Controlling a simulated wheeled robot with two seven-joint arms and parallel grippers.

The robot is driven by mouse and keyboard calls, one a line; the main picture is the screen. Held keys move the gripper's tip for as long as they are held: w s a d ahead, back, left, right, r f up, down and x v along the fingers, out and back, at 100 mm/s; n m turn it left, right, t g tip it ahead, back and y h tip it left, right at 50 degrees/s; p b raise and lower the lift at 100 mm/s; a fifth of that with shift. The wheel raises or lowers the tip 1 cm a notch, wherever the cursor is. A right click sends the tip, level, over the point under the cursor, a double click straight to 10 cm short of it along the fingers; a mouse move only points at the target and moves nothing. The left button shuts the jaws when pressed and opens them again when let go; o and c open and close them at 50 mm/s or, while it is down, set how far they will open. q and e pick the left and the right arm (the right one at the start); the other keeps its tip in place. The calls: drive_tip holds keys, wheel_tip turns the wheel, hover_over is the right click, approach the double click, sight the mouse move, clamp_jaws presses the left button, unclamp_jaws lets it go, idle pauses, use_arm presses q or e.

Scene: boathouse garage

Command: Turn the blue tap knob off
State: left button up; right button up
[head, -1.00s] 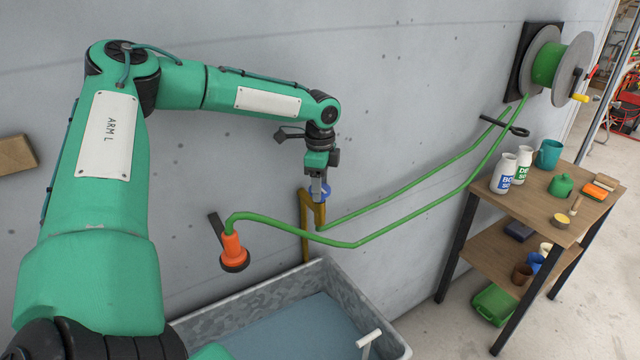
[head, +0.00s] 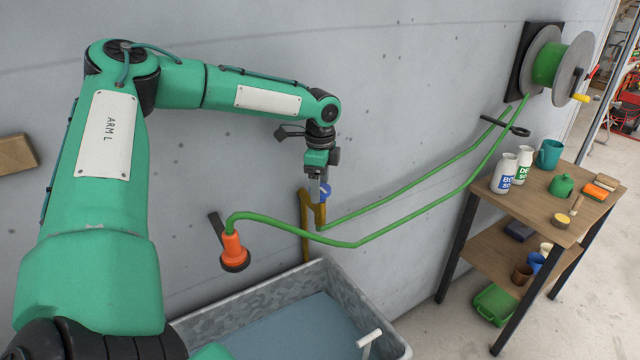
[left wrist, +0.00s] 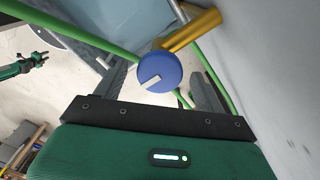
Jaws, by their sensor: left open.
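The blue tap knob (head: 326,192) sits on top of the brass tap pipe (head: 305,225) by the grey wall. In the left wrist view the round knob (left wrist: 160,72) faces me, with a white pointer mark slanting across it. My left gripper (head: 317,198) points down at the knob. In the left wrist view its two fingers (left wrist: 160,90) are apart, one on each side of the knob. I cannot tell whether they touch it. A small green and dark gripper (left wrist: 38,61) at the left of that view appears to be my right one; its jaws are unclear.
A green hose (head: 420,190) runs from the tap to a wall reel (head: 545,65). An orange nozzle (head: 233,248) hangs on the wall. A metal trough (head: 200,325) stands below. A wooden shelf table (head: 520,200) with bottles stands at the right.

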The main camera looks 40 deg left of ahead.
use_arm(q)
wheel_tip(320, 180, up, 14)
drive_tip(key=b, duration=0.3)
drive_tip(key=shift+f, duration=0.2)
drive_tip(key=shift+f, duration=0.1)
